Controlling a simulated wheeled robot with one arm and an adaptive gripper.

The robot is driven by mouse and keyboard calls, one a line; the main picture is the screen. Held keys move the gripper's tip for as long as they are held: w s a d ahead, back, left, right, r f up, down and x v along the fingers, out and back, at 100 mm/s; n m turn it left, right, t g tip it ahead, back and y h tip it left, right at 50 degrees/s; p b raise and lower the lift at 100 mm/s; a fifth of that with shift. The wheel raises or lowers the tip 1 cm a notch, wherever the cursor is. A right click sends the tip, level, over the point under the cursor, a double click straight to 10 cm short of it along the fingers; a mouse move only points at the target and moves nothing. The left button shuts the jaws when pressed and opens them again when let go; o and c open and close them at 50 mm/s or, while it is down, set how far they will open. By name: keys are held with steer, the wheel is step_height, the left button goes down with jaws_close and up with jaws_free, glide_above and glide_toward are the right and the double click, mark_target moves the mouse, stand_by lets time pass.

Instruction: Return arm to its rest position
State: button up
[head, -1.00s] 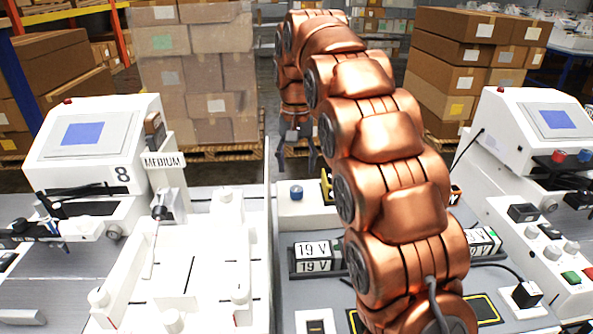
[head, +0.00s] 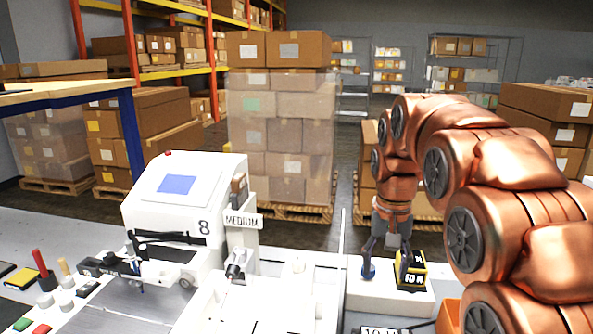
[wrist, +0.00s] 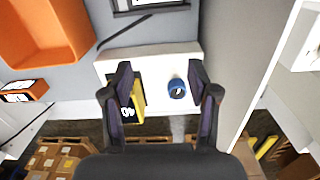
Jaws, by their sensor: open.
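My copper-coloured arm fills the right side of the head view. My gripper (head: 388,243) hangs at its end, over the white block at the back of the bench. In the wrist view my gripper (wrist: 160,95) has its two dark fingers spread wide with nothing between them held. Beyond the fingers are a blue knob (wrist: 177,88) and a black-and-yellow block (wrist: 136,96) on the white block (wrist: 150,60). In the head view the blue knob (head: 368,268) is beside a fingertip, and the black-and-yellow block (head: 411,270) is to its right. Contact cannot be told.
A white plotter (head: 185,205) marked 8, with a MEDIUM label (head: 243,220), stands at the left. An orange bin (wrist: 45,35) shows in the wrist view. Stacked boxes on a pallet (head: 290,212) are behind the bench. Open air lies above the bench's left half.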

steer(key=s+f+n, duration=0.1)
steer(key=s+f, duration=0.2)
steer(key=s, duration=0.7)
steer(key=s+f+n+g+p, duration=0.1)
steer(key=s+f, duration=0.3)
steer(key=s, duration=0.6)
steer(key=s+f+n, duration=0.1)
steer(key=s+f, duration=0.2)
steer(key=s, duration=0.8)
steer(key=shift+f, duration=0.15)
